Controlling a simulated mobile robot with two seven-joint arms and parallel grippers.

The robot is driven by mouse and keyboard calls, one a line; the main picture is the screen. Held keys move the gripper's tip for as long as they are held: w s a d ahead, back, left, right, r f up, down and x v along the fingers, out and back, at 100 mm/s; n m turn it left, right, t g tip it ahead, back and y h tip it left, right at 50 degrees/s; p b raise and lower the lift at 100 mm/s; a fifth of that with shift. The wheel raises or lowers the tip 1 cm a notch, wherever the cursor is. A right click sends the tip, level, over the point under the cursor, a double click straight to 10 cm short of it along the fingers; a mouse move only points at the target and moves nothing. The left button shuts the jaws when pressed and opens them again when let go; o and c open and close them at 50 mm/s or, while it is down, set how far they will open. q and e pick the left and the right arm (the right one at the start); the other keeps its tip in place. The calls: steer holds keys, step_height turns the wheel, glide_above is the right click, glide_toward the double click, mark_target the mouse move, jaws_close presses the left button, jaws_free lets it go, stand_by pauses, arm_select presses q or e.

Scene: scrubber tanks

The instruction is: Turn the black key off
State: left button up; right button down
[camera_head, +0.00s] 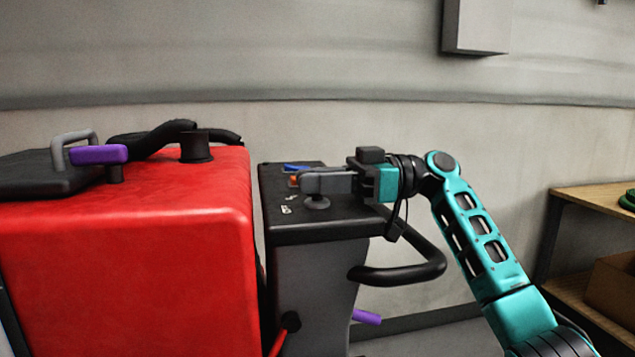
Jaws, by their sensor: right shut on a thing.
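The scrubber's black control panel (330,224) is in the middle of the head view. My right gripper (306,181) reaches in from the right, low over the panel top, with its fingers pointing left. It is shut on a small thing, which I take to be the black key. The key itself cannot be made out, as the fingers cover that spot, so its angle cannot be told. A dark grey round knob (316,203) sits just below the fingers. A blue piece (297,168) lies behind them, and a small orange piece (293,181) shows at the fingertips. My left gripper is not in view.
The red tank (130,250) stands left of the panel, with a purple-handled lever (98,154) and a black hose (155,136) on top. A black loop handle (405,274) sticks out right of the panel under my arm. A wooden shelf (590,205) stands at the far right.

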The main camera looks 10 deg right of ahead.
steer(key=shift+n+g, duration=0.3)
steer(key=shift+g, duration=0.2)
steer(key=c, duration=1.1)
jaws_free()
steer(key=shift+c, duration=0.2)
steer(key=d, duration=1.3)
steer(key=shift+p, duration=0.35)
steer(key=shift+a, duration=0.1)
